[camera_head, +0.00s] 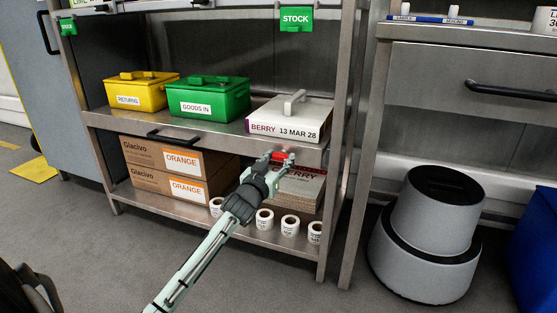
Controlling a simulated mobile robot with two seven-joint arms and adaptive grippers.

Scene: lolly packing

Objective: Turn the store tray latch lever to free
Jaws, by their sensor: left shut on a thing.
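A red latch lever (283,156) sits at the front edge of the steel rack's middle level, toward the right and below the white BERRY box. My left gripper (276,161) reaches up from below and is shut on the lever. Its fingers hide part of the lever, so its exact angle is hard to tell. The store tray front (215,139) appears as a steel strip with a black handle (172,136) to the left of the lever. My right gripper is out of view.
A yellow RETURNS box (140,95), a green GOODS IN box (208,100) and a white BERRY box (300,110) stand above the tray front. Cartons (150,187) and several label rolls (290,225) are on the shelf below. A grey step stool (425,240) stands right.

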